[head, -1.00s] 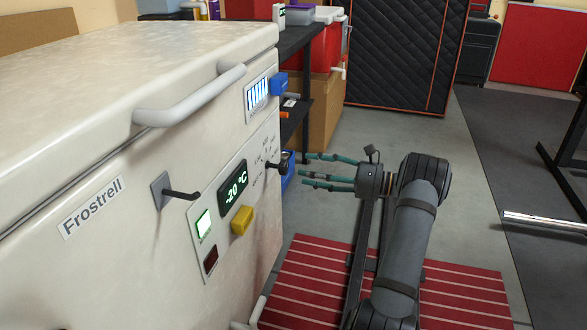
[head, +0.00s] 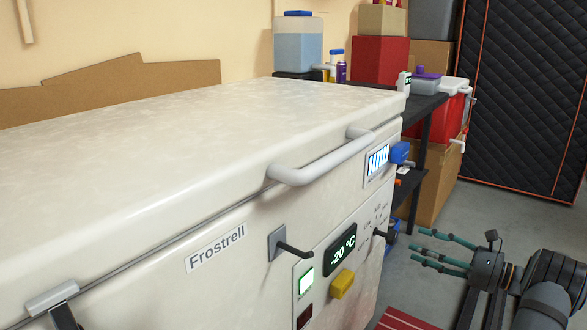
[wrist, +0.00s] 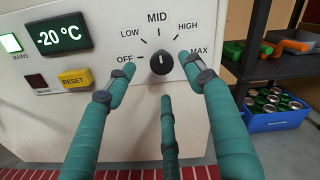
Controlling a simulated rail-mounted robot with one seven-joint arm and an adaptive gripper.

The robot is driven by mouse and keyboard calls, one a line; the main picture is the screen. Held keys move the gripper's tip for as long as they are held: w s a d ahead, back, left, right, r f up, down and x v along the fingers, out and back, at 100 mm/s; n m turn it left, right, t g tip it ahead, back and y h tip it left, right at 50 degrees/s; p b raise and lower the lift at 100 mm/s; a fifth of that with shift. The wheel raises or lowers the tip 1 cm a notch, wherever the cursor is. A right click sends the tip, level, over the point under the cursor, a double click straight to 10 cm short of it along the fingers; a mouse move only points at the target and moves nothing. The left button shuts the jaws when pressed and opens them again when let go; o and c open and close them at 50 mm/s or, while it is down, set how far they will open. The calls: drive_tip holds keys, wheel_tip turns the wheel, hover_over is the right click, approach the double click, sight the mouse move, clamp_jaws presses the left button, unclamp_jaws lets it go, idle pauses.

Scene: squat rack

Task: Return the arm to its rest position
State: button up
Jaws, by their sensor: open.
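My gripper (head: 416,245) has slim teal fingers and is open and empty. It points at the front of the white chest freezer (head: 130,170), a short gap away from the dark temperature knob (head: 381,234). In the wrist view the fingers (wrist: 160,75) are spread, two above and one below, with the knob (wrist: 162,62) showing between the upper tips. The knob's mark points up towards MID. My arm runs from the gripper to the lower right corner of the head view.
The freezer's lid handle (head: 320,160), a black hook (head: 290,248) and the yellow reset button (head: 343,283) stick out nearby. The display (head: 340,249) reads -20 °C. A dark shelf (wrist: 275,80) and a blue crate of cans (wrist: 275,110) stand right of the freezer. Grey floor is clear beyond.

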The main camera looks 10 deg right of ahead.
sight(395, 238)
drive_tip(key=x, duration=0.8)
drive_tip(key=shift+w+a+f, duration=0.1)
drive_tip(key=shift+w+a, duration=0.1)
drive_tip(key=shift+a, duration=0.05)
drive_tip(key=shift+m, duration=0.3)
